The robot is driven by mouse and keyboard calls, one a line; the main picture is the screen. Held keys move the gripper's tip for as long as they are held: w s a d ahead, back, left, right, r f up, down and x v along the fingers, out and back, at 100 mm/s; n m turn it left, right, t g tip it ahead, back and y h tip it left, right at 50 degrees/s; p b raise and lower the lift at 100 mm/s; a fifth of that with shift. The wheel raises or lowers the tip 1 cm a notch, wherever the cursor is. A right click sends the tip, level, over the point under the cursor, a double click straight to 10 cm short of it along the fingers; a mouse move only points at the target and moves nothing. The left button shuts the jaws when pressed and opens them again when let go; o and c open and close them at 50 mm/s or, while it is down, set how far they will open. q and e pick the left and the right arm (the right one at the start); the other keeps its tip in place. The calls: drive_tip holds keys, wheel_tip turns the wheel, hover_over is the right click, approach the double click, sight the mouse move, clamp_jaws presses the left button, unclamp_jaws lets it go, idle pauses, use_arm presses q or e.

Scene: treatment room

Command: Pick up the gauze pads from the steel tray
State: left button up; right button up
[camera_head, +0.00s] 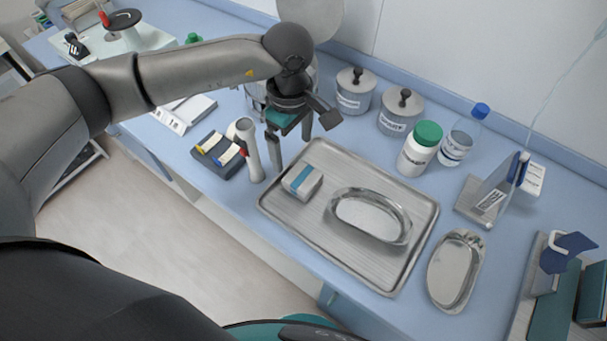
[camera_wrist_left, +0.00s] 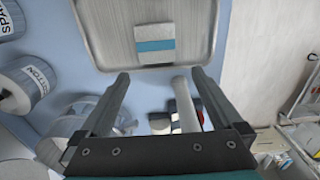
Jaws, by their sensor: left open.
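The gauze pads (camera_head: 302,181), a small white pack with a blue band, lie in the left part of the steel tray (camera_head: 408,273). In the left wrist view the gauze pads (camera_wrist_left: 154,45) lie near the edge of the steel tray (camera_wrist_left: 199,50), beyond my fingertips. My left gripper (camera_head: 289,153) is above the counter at the tray's left corner, pointing down. In its wrist view the left gripper (camera_wrist_left: 161,77) is open, with nothing between its fingers. My right gripper is not in view.
A kidney dish (camera_head: 370,217) lies in the tray; another dish (camera_head: 455,270) is to its right. A white upright handle (camera_head: 249,150) and a dark block (camera_head: 218,155) stand close left of the gripper. Steel jars (camera_head: 401,111) and a green-capped bottle (camera_head: 419,149) stand behind the tray.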

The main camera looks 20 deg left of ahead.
use_arm(q)
hover_over(296, 172)
drive_tip(key=f, duration=0.4)
drive_tip(key=shift+s+a+f, duration=0.15)
drive_tip(key=shift+s+f, duration=0.1)
drive_tip(key=shift+f, duration=0.35)
drive_tip(key=f, duration=0.5)
drive_tip(key=shift+w+d, duration=0.15)
drive_tip(key=shift+d, duration=0.05)
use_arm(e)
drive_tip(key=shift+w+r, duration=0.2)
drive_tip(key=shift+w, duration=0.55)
use_arm(q)
drive_tip(key=c, duration=1.2)
drive_tip(key=shift+o, duration=0.2)
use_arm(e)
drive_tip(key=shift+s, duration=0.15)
use_arm(q)
drive_tip(key=shift+r, duration=0.15)
